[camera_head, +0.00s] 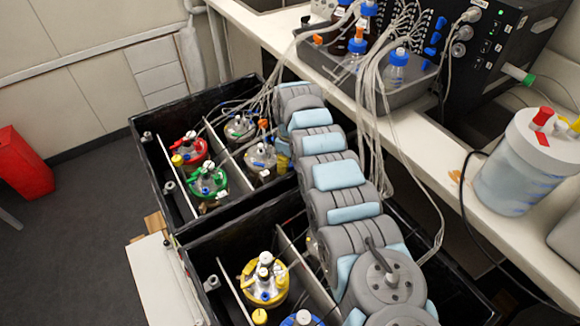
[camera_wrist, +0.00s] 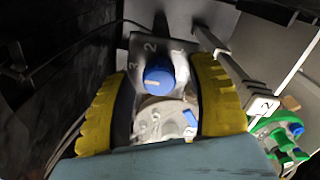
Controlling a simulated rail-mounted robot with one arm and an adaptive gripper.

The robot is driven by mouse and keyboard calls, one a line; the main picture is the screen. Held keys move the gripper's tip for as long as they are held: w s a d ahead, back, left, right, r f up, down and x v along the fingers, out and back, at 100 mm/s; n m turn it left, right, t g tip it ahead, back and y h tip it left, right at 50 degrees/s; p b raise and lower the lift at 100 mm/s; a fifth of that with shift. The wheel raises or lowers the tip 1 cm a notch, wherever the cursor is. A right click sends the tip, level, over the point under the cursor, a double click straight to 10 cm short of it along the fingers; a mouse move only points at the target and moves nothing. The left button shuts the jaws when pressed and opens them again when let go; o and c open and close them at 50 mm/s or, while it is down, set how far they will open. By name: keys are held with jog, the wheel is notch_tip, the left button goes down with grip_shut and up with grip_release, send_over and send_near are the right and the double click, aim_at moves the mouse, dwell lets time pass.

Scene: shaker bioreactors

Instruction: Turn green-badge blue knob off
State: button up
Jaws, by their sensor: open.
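A blue knob (camera_wrist: 158,76) is in the middle of the wrist view, on a grey plate (camera_wrist: 148,46) marked 1, 2 and 3. A pale mark shows on the knob's face, toward its lower left. My gripper (camera_wrist: 163,68) is open, with one yellow ridged finger on each side of the knob and visible gaps between. A green badge on this knob cannot be made out. In the head view my arm hides the gripper and this knob. A green-ringed vessel (camera_head: 207,182) stands in the far black tub; a green ring also shows right in the wrist view (camera_wrist: 268,128).
The far black tub (camera_head: 137,128) also holds a red-topped vessel (camera_head: 190,151) and others. A yellow-topped vessel (camera_head: 264,280) stands in the near tub. Tubes hang beside my arm from the bench (camera_head: 512,252). A dark wall borders the wrist view's left side.

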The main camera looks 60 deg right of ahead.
jog(key=shift+f, duration=0.15)
grip_shut()
